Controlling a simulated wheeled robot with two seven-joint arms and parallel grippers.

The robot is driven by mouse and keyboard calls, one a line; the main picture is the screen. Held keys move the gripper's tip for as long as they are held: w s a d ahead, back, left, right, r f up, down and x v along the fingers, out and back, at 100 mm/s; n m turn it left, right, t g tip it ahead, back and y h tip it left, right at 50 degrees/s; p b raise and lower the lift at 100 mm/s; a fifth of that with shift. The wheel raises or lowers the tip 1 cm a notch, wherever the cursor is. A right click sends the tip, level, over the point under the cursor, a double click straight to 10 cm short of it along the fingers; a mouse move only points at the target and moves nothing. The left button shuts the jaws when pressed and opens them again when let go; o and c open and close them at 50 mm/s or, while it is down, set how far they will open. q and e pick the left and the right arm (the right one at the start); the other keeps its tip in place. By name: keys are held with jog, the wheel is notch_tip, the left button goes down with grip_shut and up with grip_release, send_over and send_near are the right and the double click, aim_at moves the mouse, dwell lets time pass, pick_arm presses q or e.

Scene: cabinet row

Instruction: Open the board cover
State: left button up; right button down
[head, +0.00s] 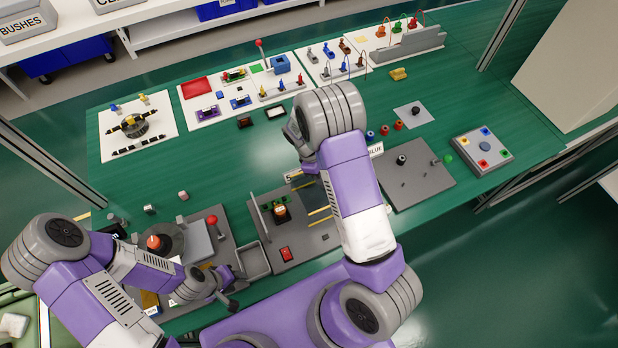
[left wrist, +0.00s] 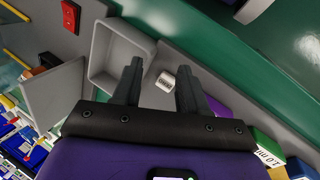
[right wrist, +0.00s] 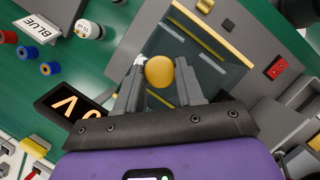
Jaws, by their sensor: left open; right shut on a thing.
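The board cover (right wrist: 205,75) is a dark see-through pane with yellow bars and a round yellow knob (right wrist: 160,71) in the right wrist view. My right gripper (right wrist: 159,88) is shut on that knob. In the head view my right arm hides this gripper and part of the cover (head: 314,197); I cannot tell how far the cover is tilted. A green board (head: 277,211) with an orange-topped part lies uncovered to the left of the cover. My left gripper (left wrist: 157,80) is open and empty, near a grey tray (left wrist: 142,40) and a small white-labelled piece (left wrist: 166,81).
A red switch (head: 286,254) sits on the grey base in front of the board. A grey plate (head: 258,220) stands at the board's left. A grey fixture with a red-knobbed lever (head: 212,220) is further left. A grey panel (head: 420,178) lies to the right of my right arm.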

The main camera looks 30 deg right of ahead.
pick_arm(q)
jog(key=shift+d, duration=0.1)
pick_arm(e)
jog(key=shift+d, duration=0.15)
jog(key=c, duration=0.7)
grip_release()
jog(key=shift+r, duration=0.1)
pick_arm(q)
jog(key=shift+r, duration=0.1)
pick_arm(e)
jog(key=v, duration=0.7)
jog(key=shift+w+a+r, duration=0.1)
jog(key=shift+a+r, duration=0.1)
pick_arm(q)
jog(key=shift+s, duration=0.1)
